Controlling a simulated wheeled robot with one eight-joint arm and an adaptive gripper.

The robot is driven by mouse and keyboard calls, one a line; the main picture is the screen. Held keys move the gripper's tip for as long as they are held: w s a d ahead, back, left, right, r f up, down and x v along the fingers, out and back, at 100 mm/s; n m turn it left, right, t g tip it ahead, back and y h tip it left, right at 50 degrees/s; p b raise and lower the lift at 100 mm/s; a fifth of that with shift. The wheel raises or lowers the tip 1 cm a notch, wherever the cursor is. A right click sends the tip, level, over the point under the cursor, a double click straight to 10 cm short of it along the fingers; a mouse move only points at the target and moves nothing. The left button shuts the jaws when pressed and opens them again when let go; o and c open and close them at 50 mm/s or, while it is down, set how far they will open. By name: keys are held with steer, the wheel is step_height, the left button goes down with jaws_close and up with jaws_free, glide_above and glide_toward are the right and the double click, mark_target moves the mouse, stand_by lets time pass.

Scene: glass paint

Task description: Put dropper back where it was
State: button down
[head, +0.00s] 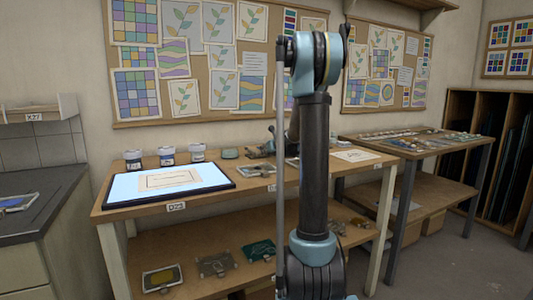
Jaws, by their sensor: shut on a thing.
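My gripper (262,151) is low over the back middle of the workbench (215,204), just left of my upright arm. It is small and dark in the head view and partly merged with the things around it. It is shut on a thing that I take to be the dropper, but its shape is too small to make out. A small teal item (230,153) lies between the right jar and my gripper.
A lit light pad (215,183) with a paper pattern (170,179) covers the bench's left part. A small tray (257,171) and a paper sheet (356,155) lie farther right. The lower shelf (190,253) holds several items. My arm hides part of the bench.

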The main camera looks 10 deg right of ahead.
steer(key=c, duration=1.4)
jaws_free()
